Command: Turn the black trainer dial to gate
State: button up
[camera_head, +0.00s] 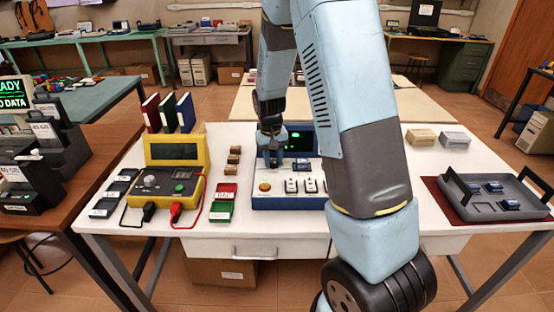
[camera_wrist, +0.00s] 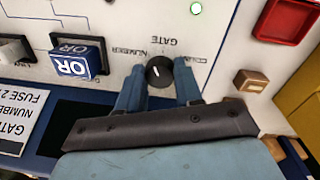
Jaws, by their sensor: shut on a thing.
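The trainer (camera_head: 285,203) is a white-topped, blue-sided panel on the white table, with a dark upright display showing green. Its black dial (camera_wrist: 159,68) is round with a short white pointer mark. The labels around it look upside down in the wrist view, with GATE printed just above the dial, NUMBER at the upper left and another word at the right. The pointer's exact setting is hard to tell. My gripper (camera_wrist: 159,84) has its blue fingers on either side of the dial, shut on it. In the head view my gripper (camera_head: 272,155) hides the dial.
A yellow meter (camera_head: 168,184) with leads and red and green trays (camera_head: 222,203) stand left. A grey tray (camera_head: 492,211) lies right.

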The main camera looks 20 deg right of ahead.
jog(key=m, duration=0.5)
jog(key=shift+w, duration=0.1)
jog(key=shift+d+m, duration=0.1)
jog(key=shift+m, duration=0.2)
dwell(0.4)
jog(key=o, duration=1)
jog(key=shift+r, duration=0.1)
jog(key=shift+w+a+r, duration=0.1)
jog(key=shift+a+r, duration=0.05)
jog(key=shift+r, duration=2.1)
jog(key=shift+w+a+r, duration=0.1)
jog(key=shift+a+r, duration=0.05)
jog(key=shift+r, duration=2.1)
jog(key=shift+a+r, duration=0.15)
jog(key=shift+r, duration=2.1)
